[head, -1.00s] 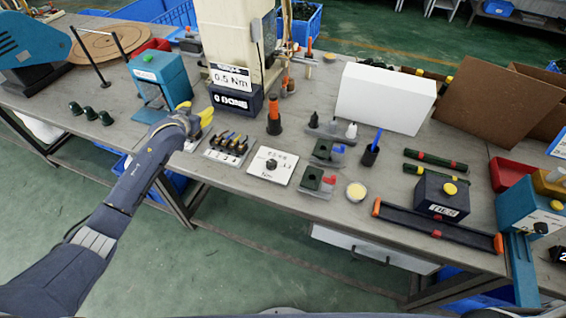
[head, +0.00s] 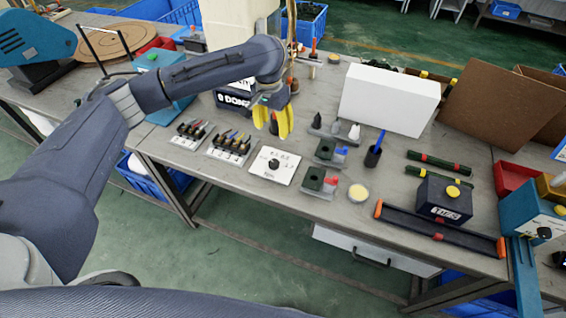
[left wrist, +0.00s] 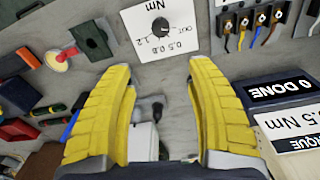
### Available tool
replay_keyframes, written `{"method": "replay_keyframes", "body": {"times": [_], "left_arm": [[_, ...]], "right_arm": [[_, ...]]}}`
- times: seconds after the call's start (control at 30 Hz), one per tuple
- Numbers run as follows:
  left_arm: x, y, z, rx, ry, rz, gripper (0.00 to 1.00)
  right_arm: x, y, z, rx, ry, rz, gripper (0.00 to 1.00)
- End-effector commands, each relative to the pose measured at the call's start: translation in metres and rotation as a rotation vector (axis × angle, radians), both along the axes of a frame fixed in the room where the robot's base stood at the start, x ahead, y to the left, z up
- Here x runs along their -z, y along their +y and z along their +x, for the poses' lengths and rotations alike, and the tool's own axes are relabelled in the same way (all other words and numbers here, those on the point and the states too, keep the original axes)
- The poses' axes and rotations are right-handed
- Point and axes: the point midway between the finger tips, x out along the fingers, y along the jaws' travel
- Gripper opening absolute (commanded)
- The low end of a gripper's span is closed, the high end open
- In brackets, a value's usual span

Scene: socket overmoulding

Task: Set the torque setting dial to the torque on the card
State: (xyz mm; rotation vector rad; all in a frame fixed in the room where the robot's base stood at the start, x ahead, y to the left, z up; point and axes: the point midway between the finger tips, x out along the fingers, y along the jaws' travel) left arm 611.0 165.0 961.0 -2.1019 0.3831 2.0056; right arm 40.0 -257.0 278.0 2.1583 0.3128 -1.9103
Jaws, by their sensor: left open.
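The torque setting dial is a black knob (head: 273,164) on a white square plate (head: 284,174), flat on the table in the head view. In the left wrist view the knob (left wrist: 160,25) is at the top centre, with printed numbers including 1.2, 0.5 and 0.8 and the word OUT on the plate. My left gripper (head: 271,135), with yellow fingers, hangs above the table just behind the plate.
A counter box (left wrist: 284,91) reading "0 DONE" stands behind. A large white box (head: 388,98) is at the back right.

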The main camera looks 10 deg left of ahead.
Motion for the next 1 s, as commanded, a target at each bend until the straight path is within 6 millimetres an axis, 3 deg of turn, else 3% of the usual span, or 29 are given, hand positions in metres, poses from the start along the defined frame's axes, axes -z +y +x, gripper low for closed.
{"method": "replay_keyframes", "body": {"times": [0.17, 0.37, 1.0], "left_arm": [[-0.004, 0.007, -0.010, 0.010, 0.036, 0.041, 0.56], [0.011, 0.007, -0.012, 0.011, 0.044, 0.043, 0.56], [0.115, 0.007, -0.013, 0.009, 0.045, 0.041, 0.56]], "right_arm": [[0.000, 0.000, 0.000, 0.000, 0.000, 0.000, 0.44], [0.000, 0.000, 0.001, 0.000, 0.000, 0.000, 0.44], [0.000, 0.000, 0.001, 0.000, -0.001, -0.001, 0.44]]}}
